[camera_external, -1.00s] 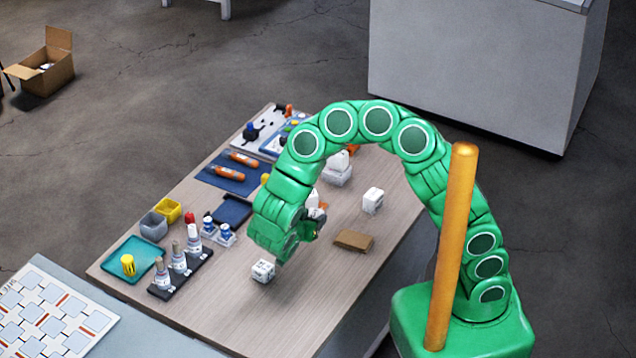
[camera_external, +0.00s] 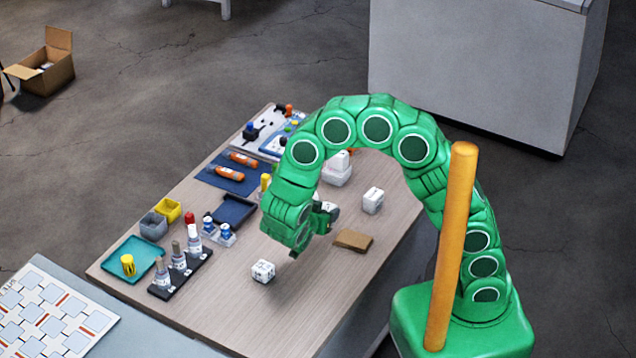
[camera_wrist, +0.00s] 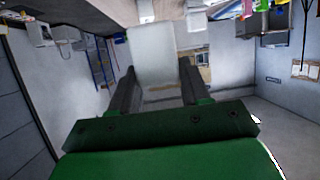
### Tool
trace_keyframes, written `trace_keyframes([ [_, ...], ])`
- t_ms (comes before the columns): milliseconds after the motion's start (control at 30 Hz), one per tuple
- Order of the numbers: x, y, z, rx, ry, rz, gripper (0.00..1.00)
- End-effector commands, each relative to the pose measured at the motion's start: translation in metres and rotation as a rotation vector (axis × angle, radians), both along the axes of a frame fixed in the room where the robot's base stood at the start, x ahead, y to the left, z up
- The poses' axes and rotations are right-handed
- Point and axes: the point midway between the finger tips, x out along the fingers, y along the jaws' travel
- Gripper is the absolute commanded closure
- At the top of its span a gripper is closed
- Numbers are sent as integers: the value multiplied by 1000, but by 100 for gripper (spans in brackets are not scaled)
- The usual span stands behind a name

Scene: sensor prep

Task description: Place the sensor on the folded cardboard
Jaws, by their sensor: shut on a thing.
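My gripper (camera_external: 322,218) is above the wooden table, its jaws pointing right and slightly up from the table. In the wrist view my gripper (camera_wrist: 157,67) is shut on a pale white block (camera_wrist: 152,45), which looks like the sensor. In the outside view only a small white part of it shows at the jaws, so its markings are hidden. The folded cardboard (camera_external: 353,240) lies flat and brown on the table, just right of and below my gripper in the picture. Nothing lies on the cardboard.
White cubes stand on the table at right (camera_external: 373,201) and at front (camera_external: 263,271). A black rack (camera_external: 181,272) of bottles, a teal tray (camera_external: 135,258) and a blue mat (camera_external: 234,174) are on the left. The table front is mostly clear.

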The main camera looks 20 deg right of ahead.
Motion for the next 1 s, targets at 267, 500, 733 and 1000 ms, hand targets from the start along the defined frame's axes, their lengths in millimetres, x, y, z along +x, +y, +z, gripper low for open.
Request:
trace_keyframes([
  [267, 15, -27, -7, -7, -3, -23, 85],
  [500, 27, -55, -14, -13, -8, -50, 85],
  [733, 37, -78, -19, -12, -15, -75, 85],
  [1000, 42, -89, -22, -9, -22, -86, 85],
])
